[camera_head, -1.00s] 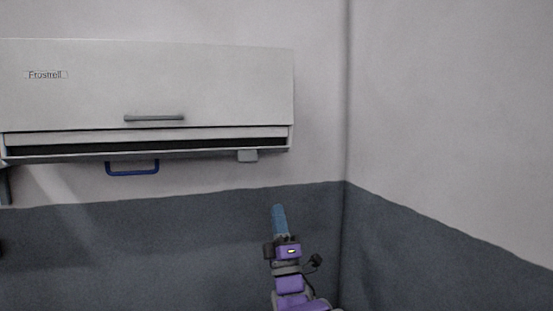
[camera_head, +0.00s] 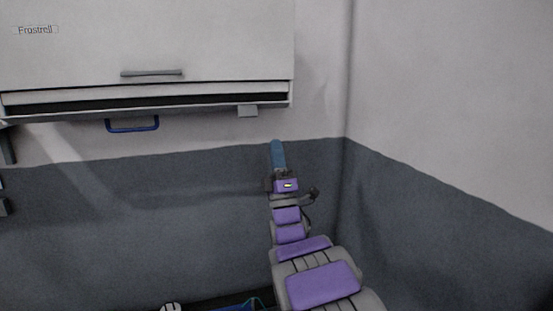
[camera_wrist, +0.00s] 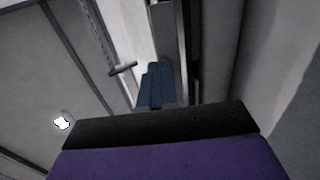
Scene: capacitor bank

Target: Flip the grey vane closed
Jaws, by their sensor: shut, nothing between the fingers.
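In the wrist view the blue fingers (camera_wrist: 157,85) point up toward the unit's front and slot.
A grey bar handle (camera_head: 152,73) is on the unit's front, and a blue loop handle (camera_head: 132,125) hangs beneath. A wall corner (camera_head: 347,80) stands just right of my arm. A lit ceiling lamp (camera_wrist: 62,123) shows in the wrist view. Dark items lie at the bottom edge.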

